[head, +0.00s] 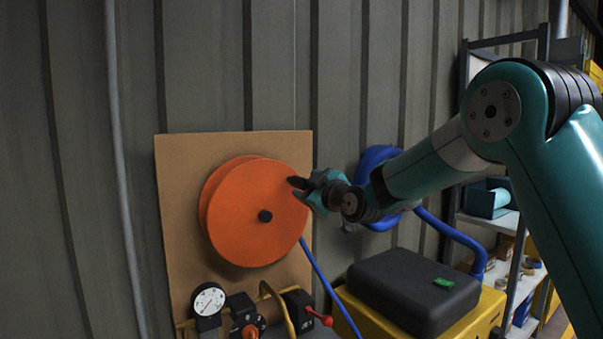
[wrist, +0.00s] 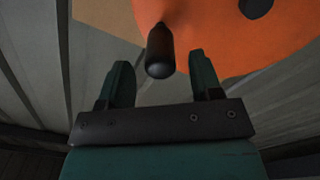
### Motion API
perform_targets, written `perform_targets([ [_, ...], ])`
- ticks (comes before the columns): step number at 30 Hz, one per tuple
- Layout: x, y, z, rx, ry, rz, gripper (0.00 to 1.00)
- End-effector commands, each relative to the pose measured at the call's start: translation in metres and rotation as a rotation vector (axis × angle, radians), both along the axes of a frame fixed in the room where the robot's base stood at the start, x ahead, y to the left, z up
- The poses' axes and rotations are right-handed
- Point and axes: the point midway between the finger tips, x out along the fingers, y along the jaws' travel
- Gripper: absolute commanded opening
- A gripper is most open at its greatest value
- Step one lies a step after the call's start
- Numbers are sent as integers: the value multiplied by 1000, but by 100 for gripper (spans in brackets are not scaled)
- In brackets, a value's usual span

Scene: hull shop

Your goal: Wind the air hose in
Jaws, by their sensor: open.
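The orange hose reel (head: 245,225) is mounted on a tan board (head: 178,190) on the wall, with a dark hub at its centre. A blue air hose (head: 332,285) runs down to the right from the reel's lower right edge. The reel's dark crank handle (head: 296,182) sticks out near its upper right rim. My gripper (head: 311,189) is at this handle, open. In the wrist view the handle (wrist: 160,48) points towards the camera, between my two fingers (wrist: 159,66), with a visible gap on each side. The orange reel face (wrist: 225,30) shows behind it.
Below the reel are a pressure gauge (head: 208,301), valves and a red lever (head: 319,316). A black case (head: 410,285) lies on a yellow cabinet (head: 365,318). A coiled blue hose (head: 370,165) hangs behind my arm. Shelves (head: 507,222) stand at the right.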

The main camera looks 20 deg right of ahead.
Motion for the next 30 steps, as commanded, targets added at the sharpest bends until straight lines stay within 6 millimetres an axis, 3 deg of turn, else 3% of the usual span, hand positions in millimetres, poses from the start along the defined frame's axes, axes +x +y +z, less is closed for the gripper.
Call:
perform_targets([
  [7, 32, 10, 2, 0, 1, 0, 59],
  [18, 38, 12, -1, 0, 1, -1, 59],
  [19, 38, 12, -1, 0, 1, -1, 57],
  [26, 38, 12, 0, 0, 1, -1, 4],
  [30, 38, 12, -1, 1, 1, -1, 0],
])
